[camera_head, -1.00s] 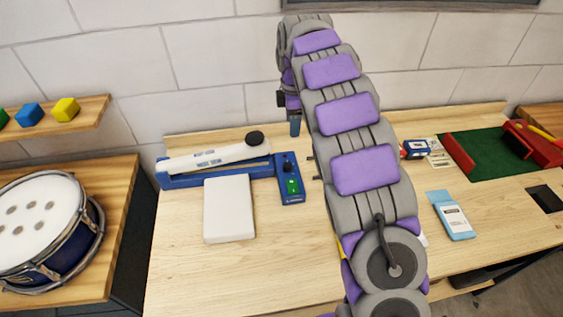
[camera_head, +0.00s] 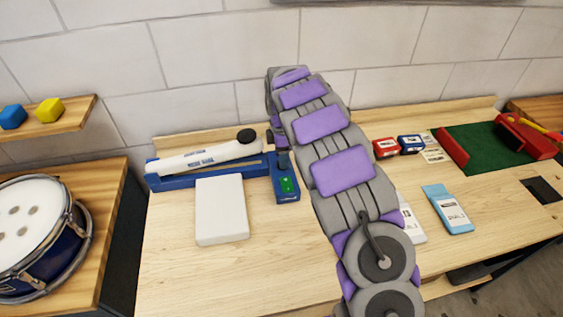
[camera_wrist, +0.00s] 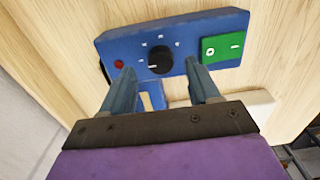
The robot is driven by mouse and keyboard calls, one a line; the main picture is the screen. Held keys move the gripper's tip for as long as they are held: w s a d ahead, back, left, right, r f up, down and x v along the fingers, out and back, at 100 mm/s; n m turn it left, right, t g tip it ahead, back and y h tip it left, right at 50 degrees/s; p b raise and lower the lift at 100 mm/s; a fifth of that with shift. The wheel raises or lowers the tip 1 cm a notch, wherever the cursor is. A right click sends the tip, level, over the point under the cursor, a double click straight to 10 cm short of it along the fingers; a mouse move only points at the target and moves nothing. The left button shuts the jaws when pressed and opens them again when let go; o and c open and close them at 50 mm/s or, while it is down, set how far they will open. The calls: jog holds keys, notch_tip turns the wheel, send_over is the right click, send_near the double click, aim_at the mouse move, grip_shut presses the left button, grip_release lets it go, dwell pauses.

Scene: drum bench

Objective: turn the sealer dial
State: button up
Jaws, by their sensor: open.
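The sealer (camera_head: 175,179) is a blue base with a white arm, lying at the back left of the bench. Its control box (camera_head: 287,197) is at its right end. In the wrist view the black dial (camera_wrist: 159,60) with a white pointer line sits on the blue panel (camera_wrist: 124,44), between a red light (camera_wrist: 119,64) and a green switch (camera_wrist: 225,46). My gripper (camera_wrist: 157,72) is open, its two blue-grey fingers either side of the dial in the picture. I cannot tell whether they touch it. In the head view the dial is hidden behind my gripper (camera_head: 281,158).
A white block (camera_head: 221,210) lies in front of the sealer. Red (camera_head: 386,148) and blue (camera_head: 411,144) boxes, a light blue packet (camera_head: 448,209) and a green mat (camera_head: 488,148) are to the right. A drum (camera_head: 38,235) stands left. The front middle of the bench is clear.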

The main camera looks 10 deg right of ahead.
jog(key=shift+f, duration=1.35)
jog(key=c, duration=1)
